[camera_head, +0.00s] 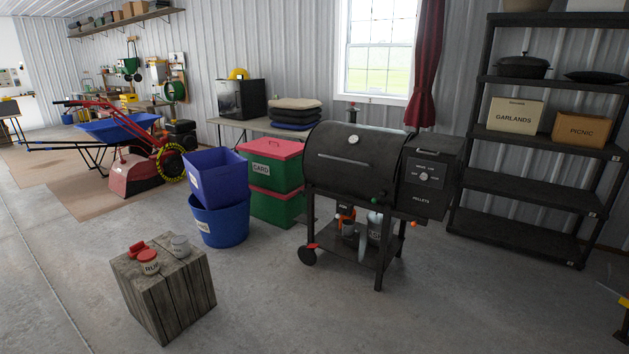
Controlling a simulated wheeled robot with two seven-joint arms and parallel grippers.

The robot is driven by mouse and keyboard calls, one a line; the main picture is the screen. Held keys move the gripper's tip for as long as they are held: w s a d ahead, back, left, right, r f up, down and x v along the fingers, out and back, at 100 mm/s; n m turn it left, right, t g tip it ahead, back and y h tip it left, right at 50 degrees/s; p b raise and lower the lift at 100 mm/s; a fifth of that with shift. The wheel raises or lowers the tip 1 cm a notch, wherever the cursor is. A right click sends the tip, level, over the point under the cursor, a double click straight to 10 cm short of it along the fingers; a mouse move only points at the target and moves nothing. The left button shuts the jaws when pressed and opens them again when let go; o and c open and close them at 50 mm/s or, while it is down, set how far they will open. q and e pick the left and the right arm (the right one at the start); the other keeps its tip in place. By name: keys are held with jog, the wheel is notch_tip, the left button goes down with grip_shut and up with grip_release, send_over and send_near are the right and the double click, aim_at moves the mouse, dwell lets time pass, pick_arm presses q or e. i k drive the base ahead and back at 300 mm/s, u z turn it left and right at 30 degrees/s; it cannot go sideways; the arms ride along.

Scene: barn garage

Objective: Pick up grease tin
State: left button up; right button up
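A wooden block (170,297) stands on the floor at the lower left. On its top are a jar with a red lid (149,262) lettered RUB, a small red object (137,248) and a pale grey tin (180,246) with lettering too small to read. Small containers also show under the grill, among them a whitish one (375,225) on its lower shelf. I cannot tell for sure which of these is the grease tin. Neither of my grippers is in view.
A black pellet grill (350,165) stands in the middle, right of red-and-green bins (275,207) and blue tubs (219,222). A dark shelf rack (520,188) stands at the right. The concrete floor in front is clear around the block.

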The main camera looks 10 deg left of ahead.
aim_at(180, 245)
jog(key=u, duration=0.05)
jog(key=i, duration=2.55)
jog(key=u, duration=0.9)
jog(key=i, duration=1.65)
jog(key=u, duration=0.5)
